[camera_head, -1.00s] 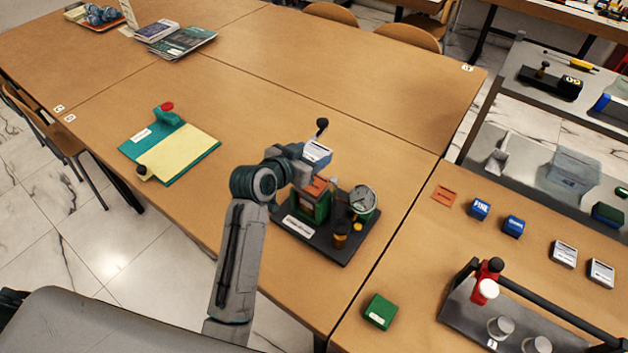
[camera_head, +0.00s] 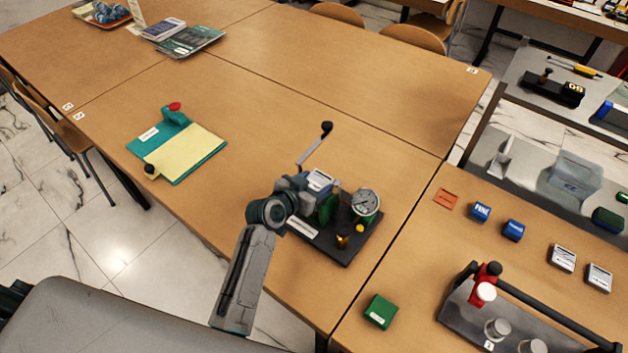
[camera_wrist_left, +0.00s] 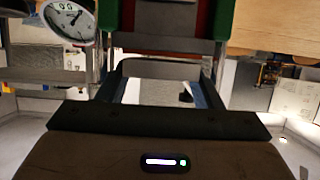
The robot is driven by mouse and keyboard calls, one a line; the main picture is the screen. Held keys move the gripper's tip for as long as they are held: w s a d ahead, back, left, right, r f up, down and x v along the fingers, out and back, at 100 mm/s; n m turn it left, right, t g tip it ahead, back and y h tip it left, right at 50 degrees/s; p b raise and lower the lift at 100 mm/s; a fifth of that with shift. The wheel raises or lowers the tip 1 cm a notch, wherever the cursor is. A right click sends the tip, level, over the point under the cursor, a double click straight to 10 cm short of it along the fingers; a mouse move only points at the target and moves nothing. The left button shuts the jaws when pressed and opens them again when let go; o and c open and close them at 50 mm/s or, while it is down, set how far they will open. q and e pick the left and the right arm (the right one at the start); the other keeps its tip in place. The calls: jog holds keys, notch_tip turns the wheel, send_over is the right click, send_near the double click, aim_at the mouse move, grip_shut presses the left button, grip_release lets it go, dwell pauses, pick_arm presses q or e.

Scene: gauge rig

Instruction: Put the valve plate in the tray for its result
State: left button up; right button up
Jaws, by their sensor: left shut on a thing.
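My left gripper (camera_head: 307,184) is shut on a blue block with a white printed face (camera_head: 319,180). It holds the block in front of and above the green holder of a dark-based gauge rig (camera_head: 345,248). I cannot tell for certain whether this block is the valve plate. A round gauge (camera_head: 365,203) stands at the rig's right side, and it shows in the left wrist view (camera_wrist_left: 68,21). The gripper hides part of the holder. A lever with a black knob (camera_head: 326,128) rises behind it. My right gripper is out of view.
On the right table lie an orange plate (camera_head: 446,199), blue blocks (camera_head: 480,212), grey-white blocks (camera_head: 562,257) and a green block (camera_head: 380,311). A teal board (camera_head: 209,146) lies left. Table between is clear.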

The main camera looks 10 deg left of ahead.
pick_arm(q)
jog(key=shift+f+b, duration=0.25)
jog(key=shift+b, duration=0.05)
jog(key=o, duration=0.9)
jog(key=shift+o, duration=0.9)
